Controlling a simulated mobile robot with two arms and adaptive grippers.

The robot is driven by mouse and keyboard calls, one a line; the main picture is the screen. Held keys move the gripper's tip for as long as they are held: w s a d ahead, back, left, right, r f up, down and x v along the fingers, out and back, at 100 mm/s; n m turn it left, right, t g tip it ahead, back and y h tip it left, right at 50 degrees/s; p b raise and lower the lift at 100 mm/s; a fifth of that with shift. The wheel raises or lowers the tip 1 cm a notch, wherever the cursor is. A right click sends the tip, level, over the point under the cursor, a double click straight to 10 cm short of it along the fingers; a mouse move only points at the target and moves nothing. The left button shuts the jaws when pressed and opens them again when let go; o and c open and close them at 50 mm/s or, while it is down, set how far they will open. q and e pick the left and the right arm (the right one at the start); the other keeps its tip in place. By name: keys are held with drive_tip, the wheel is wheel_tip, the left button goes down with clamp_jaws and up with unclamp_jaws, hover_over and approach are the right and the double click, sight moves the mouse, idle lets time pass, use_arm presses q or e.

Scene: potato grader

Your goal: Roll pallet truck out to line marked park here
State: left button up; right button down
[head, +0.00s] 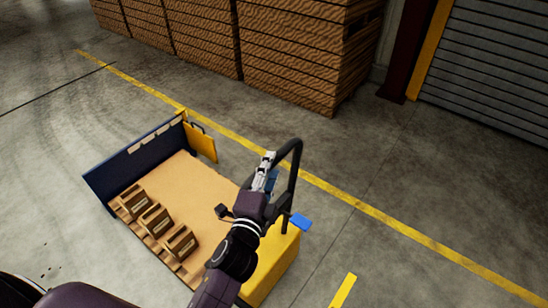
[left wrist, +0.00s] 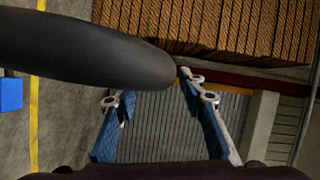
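The pallet truck has a yellow end (head: 273,270), a tan bed and a dark upright handle (head: 297,165). My left gripper (head: 268,158) is beside the handle's top, pointing away. In the left wrist view the gripper's blue-padded fingers (left wrist: 158,98) stand wide apart. A thick dark bar (left wrist: 85,48), apparently the handle, crosses the upper left and ends near the right fingertip; I cannot tell whether it touches. A long yellow floor line (head: 375,212) runs beyond the truck, and a short yellow strip (head: 343,291) lies nearer. No "park here" lettering is legible. My right gripper is out of view.
A dark blue panel (head: 135,160) edges the bed, which bears several brown wooden pieces (head: 155,221). A small blue piece (head: 301,221) sticks out by the yellow end. Stacked brown crates (head: 295,55) and a grey shutter (head: 490,65) stand behind. Floor on the right is clear.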

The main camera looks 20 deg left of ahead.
use_arm(q)
drive_tip(key=shift+w+a+f, duration=0.1)
drive_tip(key=shift+w+f, duration=0.05)
drive_tip(key=shift+w, duration=1.6)
clamp_jaws()
